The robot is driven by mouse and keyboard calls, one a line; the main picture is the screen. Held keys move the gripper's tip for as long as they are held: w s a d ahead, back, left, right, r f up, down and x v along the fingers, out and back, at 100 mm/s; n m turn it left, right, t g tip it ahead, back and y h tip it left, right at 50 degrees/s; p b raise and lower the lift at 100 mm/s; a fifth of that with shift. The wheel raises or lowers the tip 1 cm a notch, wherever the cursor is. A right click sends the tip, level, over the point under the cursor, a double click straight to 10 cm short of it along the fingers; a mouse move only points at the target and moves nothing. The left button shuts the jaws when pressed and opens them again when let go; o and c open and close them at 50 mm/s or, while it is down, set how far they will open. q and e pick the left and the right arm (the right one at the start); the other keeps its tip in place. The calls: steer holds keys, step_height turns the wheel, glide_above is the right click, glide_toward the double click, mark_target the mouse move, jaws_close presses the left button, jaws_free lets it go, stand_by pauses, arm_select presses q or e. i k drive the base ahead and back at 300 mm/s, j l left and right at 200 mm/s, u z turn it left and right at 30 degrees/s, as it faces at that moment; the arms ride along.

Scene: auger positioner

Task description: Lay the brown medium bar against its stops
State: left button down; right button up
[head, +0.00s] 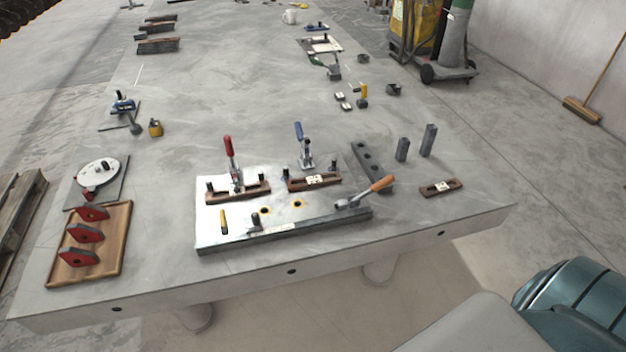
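A brown bar (455,184) with a white marked patch lies loose on the table, right of the metal fixture plate (222,237). On the plate, one brown bar (254,191) lies at the left below a red-handled clamp (228,152). Another brown bar (298,185) with a white patch lies to its right, below a blue-handled clamp (299,132). Dark upright pins stand close to both bars; I cannot tell whether they touch. Which bar is the medium one is not clear from size alone. Neither of my grippers is in view.
An orange-handled clamp (378,184) sits at the plate's right edge. Two dark upright blocks (403,149) and a holed dark bar (371,165) stand behind. The table is clear between tray and plate.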

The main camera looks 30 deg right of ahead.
mark_target(311, 181)
steer(key=i+j+z, duration=0.1)
steer(key=i+z, duration=0.25)
steer(key=i+j+z, duration=0.2)
steer(key=i+z, duration=0.2)
steer(key=i+j+z, duration=0.35)
